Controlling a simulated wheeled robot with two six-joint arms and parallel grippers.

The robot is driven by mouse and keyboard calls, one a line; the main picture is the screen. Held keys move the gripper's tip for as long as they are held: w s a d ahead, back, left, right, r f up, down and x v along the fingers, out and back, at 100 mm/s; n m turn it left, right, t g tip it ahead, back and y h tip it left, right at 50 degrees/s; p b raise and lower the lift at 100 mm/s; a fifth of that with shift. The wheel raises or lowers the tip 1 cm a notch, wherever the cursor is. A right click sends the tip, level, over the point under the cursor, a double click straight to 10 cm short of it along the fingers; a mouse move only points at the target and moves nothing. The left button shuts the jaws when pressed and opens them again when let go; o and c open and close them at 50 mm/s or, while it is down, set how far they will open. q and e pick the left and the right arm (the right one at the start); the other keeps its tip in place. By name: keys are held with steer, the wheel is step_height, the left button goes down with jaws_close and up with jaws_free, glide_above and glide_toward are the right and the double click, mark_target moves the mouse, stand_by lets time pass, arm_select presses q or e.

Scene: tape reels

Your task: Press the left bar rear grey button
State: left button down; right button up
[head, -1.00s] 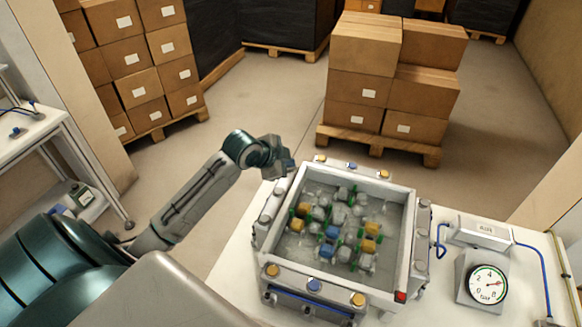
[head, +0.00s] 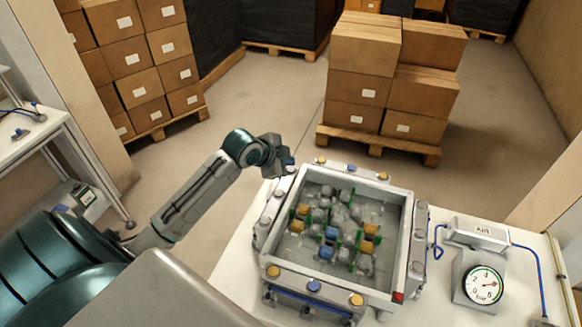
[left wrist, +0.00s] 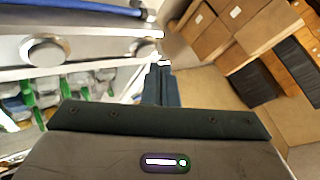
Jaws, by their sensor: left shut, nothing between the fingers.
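A white open-topped box (head: 409,235) stands on the bench with a button bar along each side. The left bar carries round grey buttons, and its rear grey button (head: 279,191) is near the box's back left corner. My left gripper (head: 289,166) is shut and empty, just behind and above that button, apart from it in the head view. In the left wrist view its closed fingers (left wrist: 160,80) point away from the camera, with a large round grey button (left wrist: 45,50) to their left. Contact at the fingertips cannot be made out. My right gripper is not in view.
The box holds several grey, yellow and blue pieces with green parts. The rear bar has yellow and blue buttons (head: 351,168). A pressure gauge (head: 483,284) and an AIR unit (head: 481,231) stand at right. Stacked cartons (head: 395,80) are behind on the floor.

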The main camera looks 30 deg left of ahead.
mark_target(288, 171)
arm_select(q)
step_height(288, 171, up, 5)
steer(key=p, duration=0.4)
steer(key=shift+p, duration=0.4)
stand_by(1.4)
